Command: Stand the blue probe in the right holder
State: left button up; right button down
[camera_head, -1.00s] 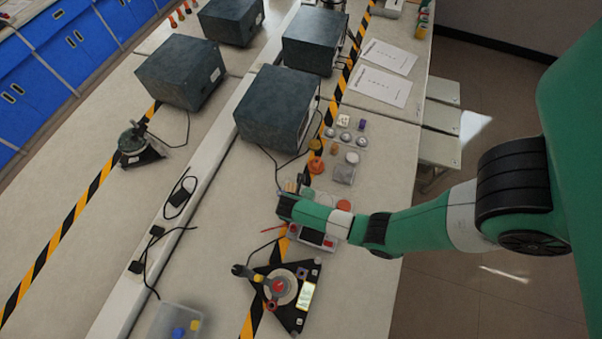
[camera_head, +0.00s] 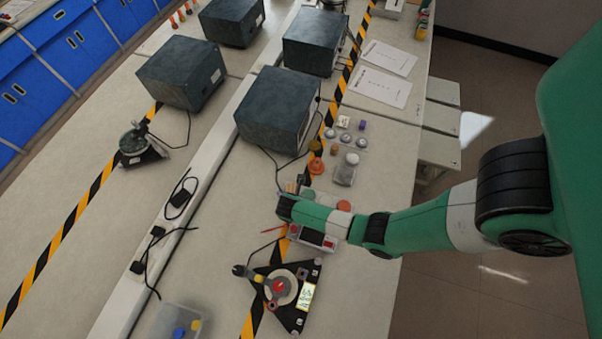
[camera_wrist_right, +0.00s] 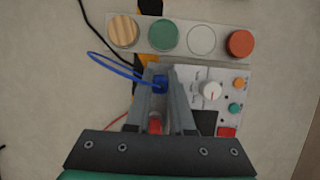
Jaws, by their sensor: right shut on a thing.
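My right gripper (camera_wrist_right: 160,78) points away from the camera in the right wrist view, its two fingers closed on the blue probe (camera_wrist_right: 160,82). A blue cable loops from the probe to the upper left. A red piece (camera_wrist_right: 155,124) shows between the fingers, nearer the gripper base; I cannot tell whether it is the other probe. The meter box (camera_wrist_right: 210,90), with a white knob and coloured buttons, lies beside and under the right finger. In the head view the box (camera_head: 312,238) is partly behind my right arm. I cannot make out the right holder. My left gripper is in neither view.
A strip with several round discs (camera_wrist_right: 164,36) lies just beyond the fingertips. A black triangular stand (camera_head: 290,312) is in front of the meter box. Dark equipment boxes (camera_head: 275,108) stand farther back.

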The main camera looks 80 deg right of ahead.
jog(key=shift+f+b, duration=1.15)
jog(key=shift+f, duration=0.45)
dwell(1.3)
jog(key=c, duration=0.7)
grip_release()
jog(key=shift+o, duration=1.2)
notch_tip(320, 180, up, 8)
jog(key=p, duration=0.8)
jog(key=shift+f, duration=0.25)
